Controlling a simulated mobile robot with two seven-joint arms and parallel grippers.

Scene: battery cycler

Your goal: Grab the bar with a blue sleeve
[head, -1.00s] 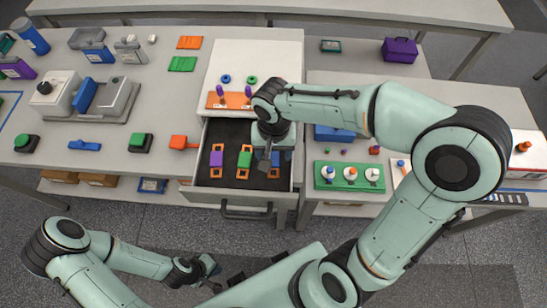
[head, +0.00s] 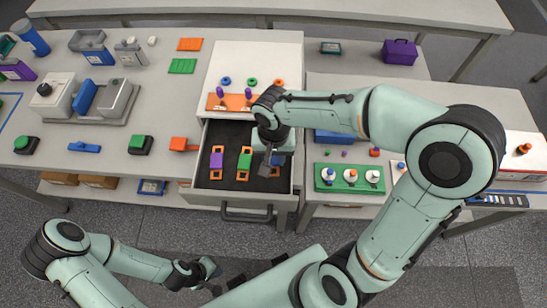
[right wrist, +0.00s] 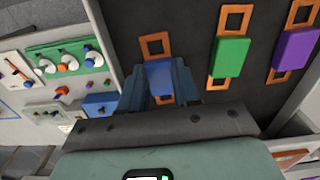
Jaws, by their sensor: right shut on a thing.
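The bar with a blue sleeve (right wrist: 159,78) has orange square loops at its ends and lies in the open drawer (head: 222,135). My right gripper (right wrist: 160,88) is shut on the blue sleeve, with one finger on each side. In the head view my right gripper (head: 272,158) hides most of this bar. A bar with a green sleeve (head: 244,160) and a bar with a purple sleeve (head: 216,160) lie beside it in the drawer. My left gripper (head: 214,272) is away from the furniture at the bottom; its finger opening is unclear.
The drawer's front and handle (head: 246,214) face me. A green tray (head: 349,186) with several white-based pegs stands right of the drawer. The drawer's front area has bare dark lining.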

